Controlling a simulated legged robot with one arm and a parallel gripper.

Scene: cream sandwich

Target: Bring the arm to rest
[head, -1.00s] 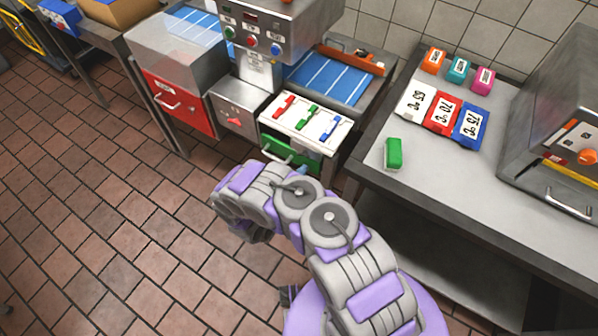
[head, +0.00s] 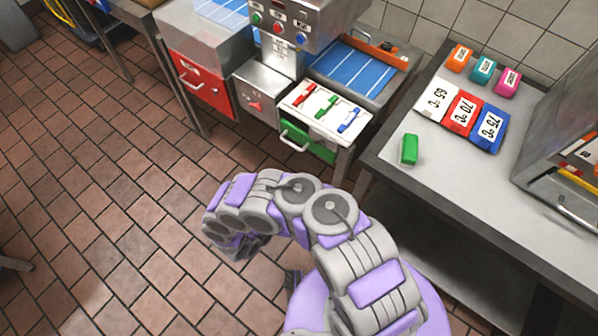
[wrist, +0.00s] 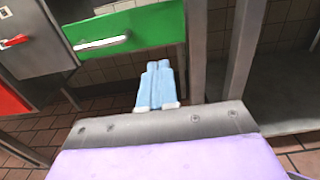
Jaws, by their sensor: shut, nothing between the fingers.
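My arm, grey and purple, is bent in the lower middle of the head view, above the tiled floor and in front of the counters. Its far end points down at the left of the bend, and the fingers are hidden there. In the wrist view my gripper (wrist: 158,88) shows as two light blue fingers side by side, shut and empty. They are in front of the counter's legs, below the green drawer (wrist: 125,30), and apart from it.
The green drawer also shows in the head view (head: 307,143), under a white panel with coloured handles (head: 325,112). At right, a grey table (head: 455,165) holds a green block (head: 409,149), labelled coloured blocks (head: 462,113) and a metal machine (head: 565,130). The floor (head: 100,190) at left is clear.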

